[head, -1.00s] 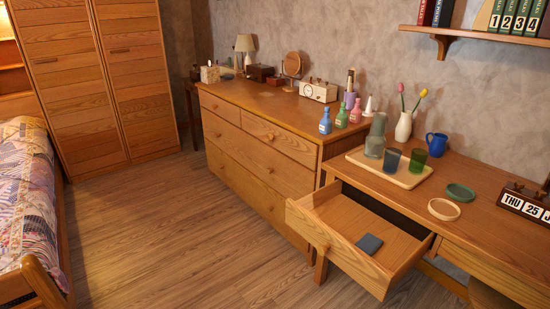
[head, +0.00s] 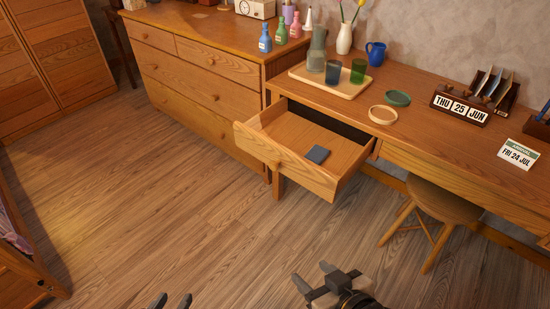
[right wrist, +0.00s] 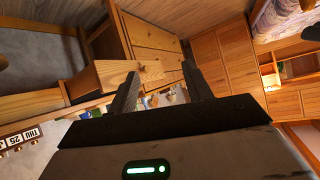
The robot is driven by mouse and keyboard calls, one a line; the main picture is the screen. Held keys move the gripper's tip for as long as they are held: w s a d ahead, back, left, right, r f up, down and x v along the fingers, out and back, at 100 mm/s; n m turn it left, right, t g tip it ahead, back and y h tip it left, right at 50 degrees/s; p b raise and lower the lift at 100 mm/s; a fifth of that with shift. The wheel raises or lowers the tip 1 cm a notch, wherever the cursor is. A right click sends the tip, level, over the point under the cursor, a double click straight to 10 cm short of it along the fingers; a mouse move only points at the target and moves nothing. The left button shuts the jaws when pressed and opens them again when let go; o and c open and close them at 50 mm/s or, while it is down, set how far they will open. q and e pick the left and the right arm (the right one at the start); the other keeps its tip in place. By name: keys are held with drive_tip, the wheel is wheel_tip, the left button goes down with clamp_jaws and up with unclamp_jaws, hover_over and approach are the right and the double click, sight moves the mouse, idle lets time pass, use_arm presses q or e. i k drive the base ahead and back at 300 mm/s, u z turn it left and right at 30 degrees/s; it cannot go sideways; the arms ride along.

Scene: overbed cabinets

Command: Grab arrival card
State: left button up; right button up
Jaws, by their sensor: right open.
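The arrival card (head: 518,154), white with a green band reading ARRIVAL and FRI 24 JUL, lies on the desk at the far right of the head view. My right gripper (head: 314,275) is open and empty over the floor, low in the picture, well left of and below the card. It also shows in the right wrist view (right wrist: 158,84) with its fingers apart and nothing between them. My left gripper (head: 171,301) shows only its two separated fingertips at the bottom edge. The card is not seen in the right wrist view.
An open drawer (head: 262,149) holding a dark booklet (head: 318,154) juts from the desk (head: 425,128). A stool (head: 450,205) stands under it. A calendar block (head: 461,108), two round dishes and a tray (head: 299,73) with glasses stand on top. The floor in front is clear.

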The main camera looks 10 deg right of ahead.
sight(524, 157)
drive_tip(key=z, duration=2)
